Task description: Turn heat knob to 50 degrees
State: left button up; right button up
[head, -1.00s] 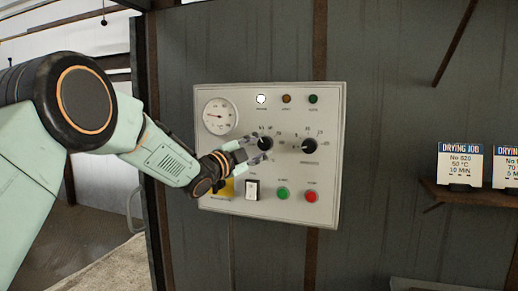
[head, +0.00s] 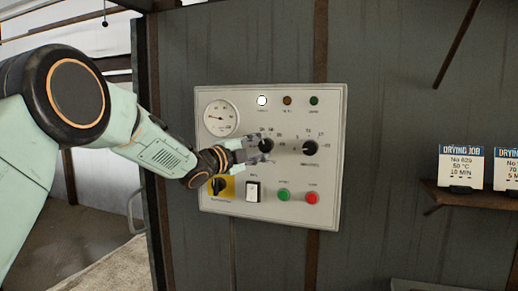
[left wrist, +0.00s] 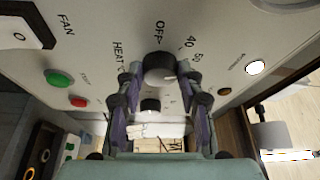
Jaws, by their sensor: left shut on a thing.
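The heat knob (head: 266,145) is a small dark dial on the left of the control panel's middle row, partly hidden by my gripper. It also shows in the left wrist view (left wrist: 158,72), between my two fingers, beside the labels HEAT, OFF, 40 and 50. My left gripper (head: 257,149) reaches it from the left and is shut on it, with a finger on either side. I cannot clearly tell where the knob's pointer stands. The pale control panel (head: 235,160) is fixed to a dark wall. My right gripper is not in view.
A second black knob (head: 309,147) is right of the heat knob. Below are a yellow-backed switch (head: 220,187), a white rocker (head: 254,192), a green button (head: 284,195) and a red button (head: 312,198).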

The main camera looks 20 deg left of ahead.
pick_arm(q)
jog(key=o, duration=1.2)
jog(key=shift+c, duration=0.2)
jog(key=shift+s, duration=0.1)
jog(key=v, duration=1.1)
jog(key=shift+s+a, duration=0.25)
jog(key=shift+s, duration=0.1)
